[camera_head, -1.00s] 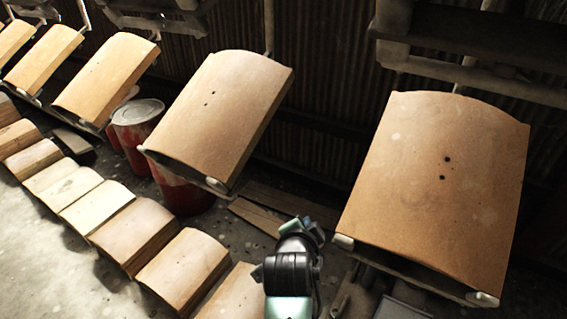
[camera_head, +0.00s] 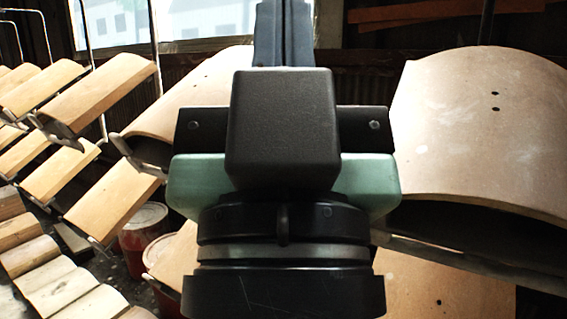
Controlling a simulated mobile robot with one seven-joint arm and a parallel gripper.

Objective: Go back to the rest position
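My gripper (camera_head: 283,8) fills the middle of the head view, seen from behind and pointing up and away. Its dark blue fingers stand side by side with no visible gap and nothing seen between them. Their tips run to the top edge of the picture. A black block on the wrist covers the base of the fingers, with green parts showing on both sides. The gripper looks apart from the hanging panels, though it hides part of them.
A large curved board (camera_head: 480,135) hangs close on the right. Another board (camera_head: 180,105) hangs on the left, partly behind my gripper. Several smaller panels (camera_head: 95,95) hang farther left. Red drums (camera_head: 145,238) stand below, near a row of wooden pieces (camera_head: 50,280). A window (camera_head: 215,18) is behind.

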